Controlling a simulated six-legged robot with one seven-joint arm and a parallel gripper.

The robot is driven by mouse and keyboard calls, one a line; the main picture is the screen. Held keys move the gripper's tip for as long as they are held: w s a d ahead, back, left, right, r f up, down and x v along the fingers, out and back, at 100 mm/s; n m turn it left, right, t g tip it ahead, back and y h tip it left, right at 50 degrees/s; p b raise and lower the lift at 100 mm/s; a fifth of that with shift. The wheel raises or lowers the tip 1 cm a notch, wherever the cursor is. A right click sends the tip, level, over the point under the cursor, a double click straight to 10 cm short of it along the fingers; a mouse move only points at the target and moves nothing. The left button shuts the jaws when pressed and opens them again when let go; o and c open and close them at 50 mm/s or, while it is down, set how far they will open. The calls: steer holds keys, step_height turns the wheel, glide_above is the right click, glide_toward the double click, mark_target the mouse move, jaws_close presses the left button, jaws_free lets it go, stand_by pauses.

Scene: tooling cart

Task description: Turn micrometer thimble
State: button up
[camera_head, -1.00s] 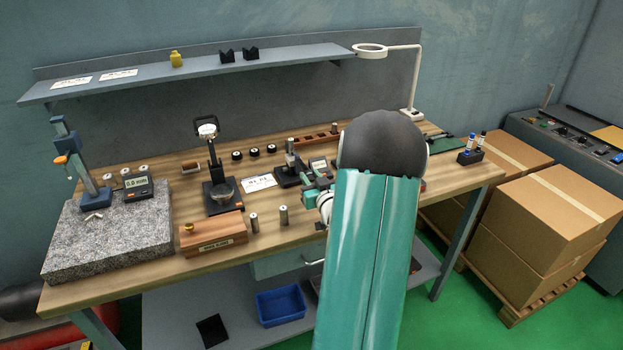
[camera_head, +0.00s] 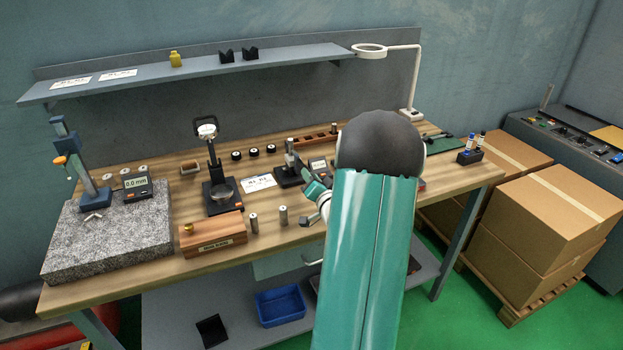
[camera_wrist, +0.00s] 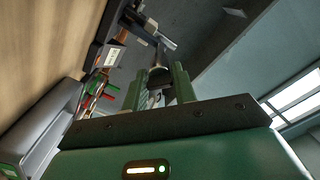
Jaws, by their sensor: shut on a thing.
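The micrometer stands on the wooden bench, mostly hidden behind my arm in the head view. My gripper (camera_head: 316,188) is beside it, partly covered by my own arm. In the wrist view my gripper (camera_wrist: 160,82) has its two green fingers closed around a small dark and silver cylindrical part, the micrometer thimble (camera_wrist: 158,73). A grey metal piece (camera_wrist: 152,32) extends beyond the fingertips. The thimble's scale marks are too small to read.
A black stand with a metal post (camera_head: 289,165) is just left of my gripper. A granite plate (camera_head: 110,245) fills the left end. The shelf (camera_head: 200,70) overhangs the back.

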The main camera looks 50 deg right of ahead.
steer(key=shift+o, duration=0.2)
steer(key=m, duration=0.4)
steer(key=shift+f+m, duration=0.15)
steer(key=shift+m, duration=2.05)
steer(key=shift+a, duration=0.1)
steer(key=o, duration=1)
steer(key=shift+c, duration=0.2)
steer(key=v, duration=1.3)
steer(key=shift+s, duration=0.35)
steer(key=shift+a, duration=0.1)
